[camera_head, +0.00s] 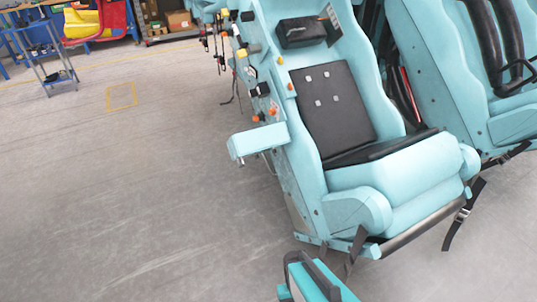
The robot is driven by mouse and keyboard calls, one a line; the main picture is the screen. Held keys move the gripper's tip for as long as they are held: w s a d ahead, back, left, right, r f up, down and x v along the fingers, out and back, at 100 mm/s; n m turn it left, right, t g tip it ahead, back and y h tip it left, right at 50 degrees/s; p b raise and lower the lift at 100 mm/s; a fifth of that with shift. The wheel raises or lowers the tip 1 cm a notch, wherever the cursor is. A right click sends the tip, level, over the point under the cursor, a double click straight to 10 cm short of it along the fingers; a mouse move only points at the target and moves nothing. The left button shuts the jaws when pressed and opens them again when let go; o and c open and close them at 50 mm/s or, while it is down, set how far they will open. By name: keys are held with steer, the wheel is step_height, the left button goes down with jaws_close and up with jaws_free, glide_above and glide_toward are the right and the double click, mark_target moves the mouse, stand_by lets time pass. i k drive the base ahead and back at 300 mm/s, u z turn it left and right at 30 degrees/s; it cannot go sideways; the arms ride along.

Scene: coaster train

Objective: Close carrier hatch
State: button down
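A light teal coaster carrier with a seat (400,190) stands right of centre. A teal flap-like panel (258,140) juts out to the left from its side, at about seat height, and looks like the hatch standing open. Its hinge and the opening behind it cannot be made out. A teal piece with black bars (318,284) shows at the bottom edge, cut off by the frame; I cannot tell what it belongs to. My gripper is not recognisable in this view.
Knobs, levers and cables (250,65) stick out along the carrier's side above the panel. A second seat (500,70) stands at the right. Black straps (465,213) hang near the floor. The grey floor (120,190) to the left is clear, with a small trolley (55,65) farther back.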

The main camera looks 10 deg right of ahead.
mark_target(241, 145)
steer(key=u, duration=0.1)
steer(key=i, duration=0.9)
steer(key=z, duration=0.05)
